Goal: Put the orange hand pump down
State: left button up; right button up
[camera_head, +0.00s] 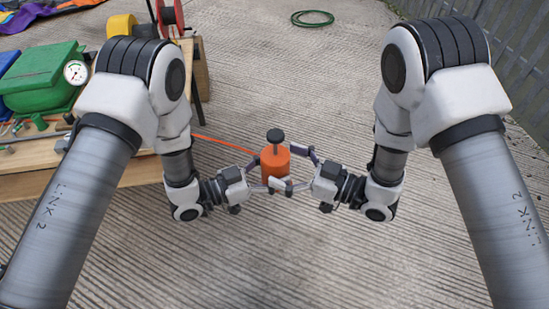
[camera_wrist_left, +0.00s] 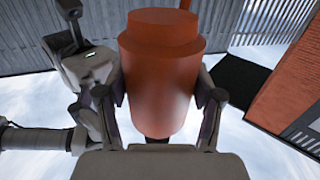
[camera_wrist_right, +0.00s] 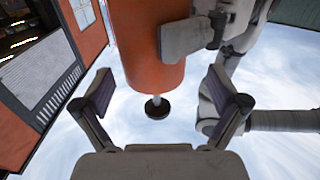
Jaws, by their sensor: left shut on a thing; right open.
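The orange hand pump (camera_head: 275,163) is upright between my two grippers in the head view, its black knob (camera_head: 275,136) on top. My left gripper (camera_head: 263,178) is shut on the pump from the left. In the left wrist view the pump body (camera_wrist_left: 160,85) fills the space between the fingers. My right gripper (camera_head: 298,170) is open on the pump's right side. In the right wrist view the pump (camera_wrist_right: 148,45) shows beyond and between the spread fingers, with a left gripper finger (camera_wrist_right: 188,38) across its body.
A wooden workbench (camera_head: 35,160) at the left holds a green box (camera_head: 40,78), a round gauge (camera_head: 75,72), a yellow roll (camera_head: 121,26) and small tools. An orange hose (camera_head: 225,143) runs from the bench side toward the pump. A green hose ring (camera_head: 312,18) lies on the open ridged floor.

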aim_at(272, 159)
jog(key=x, duration=0.3)
jog(key=shift+a, duration=0.15)
jog(key=shift+w, duration=0.1)
jog(key=c, duration=1.7)
pick_arm(q)
jog(key=o, duration=1.8)
pick_arm(e)
jog(key=shift+o, duration=0.2)
